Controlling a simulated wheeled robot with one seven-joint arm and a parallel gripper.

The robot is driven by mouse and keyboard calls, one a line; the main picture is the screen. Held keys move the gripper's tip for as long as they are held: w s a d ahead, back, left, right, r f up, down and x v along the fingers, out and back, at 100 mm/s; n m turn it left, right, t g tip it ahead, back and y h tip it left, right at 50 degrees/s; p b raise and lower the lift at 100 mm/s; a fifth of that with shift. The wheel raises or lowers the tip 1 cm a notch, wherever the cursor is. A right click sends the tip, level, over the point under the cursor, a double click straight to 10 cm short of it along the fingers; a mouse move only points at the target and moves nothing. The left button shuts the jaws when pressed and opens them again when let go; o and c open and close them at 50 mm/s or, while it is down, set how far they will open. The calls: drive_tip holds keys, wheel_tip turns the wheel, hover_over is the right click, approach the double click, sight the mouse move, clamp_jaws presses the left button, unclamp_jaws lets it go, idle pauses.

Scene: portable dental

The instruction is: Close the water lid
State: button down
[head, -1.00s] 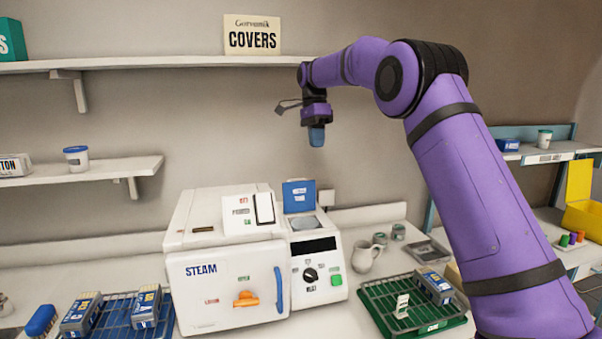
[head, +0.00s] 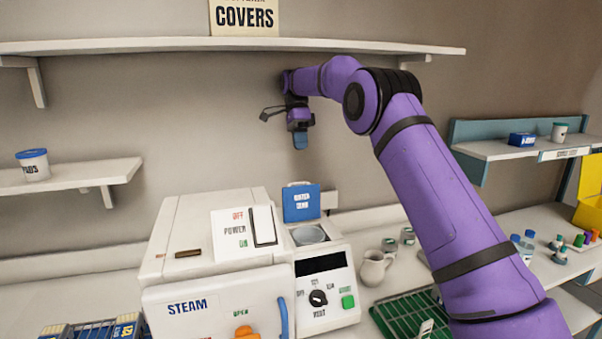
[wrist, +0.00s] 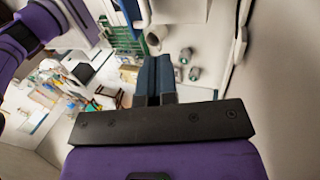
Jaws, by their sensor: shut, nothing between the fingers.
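The blue water lid (head: 301,203), labelled as the water tank, stands upright and open at the back of the white steam machine (head: 215,245). The round grey tank opening (head: 308,236) shows uncovered in front of it. My gripper (head: 300,142) hangs above and behind the lid, pointing down and apart from it. Its blue fingers are closed together with nothing between them. In the wrist view the fingers (wrist: 155,75) also lie side by side. I cannot make out the lid clearly in the wrist view.
A white shelf (head: 180,44) runs along the wall above my gripper. A white pitcher (head: 375,268) and small jars (head: 407,236) stand right of the machine. A green rack (head: 405,318) lies in front of them. The air above the machine is free.

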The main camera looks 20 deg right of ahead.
drive_tip(key=x, duration=0.9)
drive_tip(key=shift+s+f, duration=0.15)
drive_tip(key=shift+f, duration=0.05)
drive_tip(key=shift+s+r, duration=0.1)
drive_tip(key=shift+s+r+t, duration=0.1)
drive_tip(key=shift+s+t, duration=0.15)
drive_tip(key=shift+t, duration=0.05)
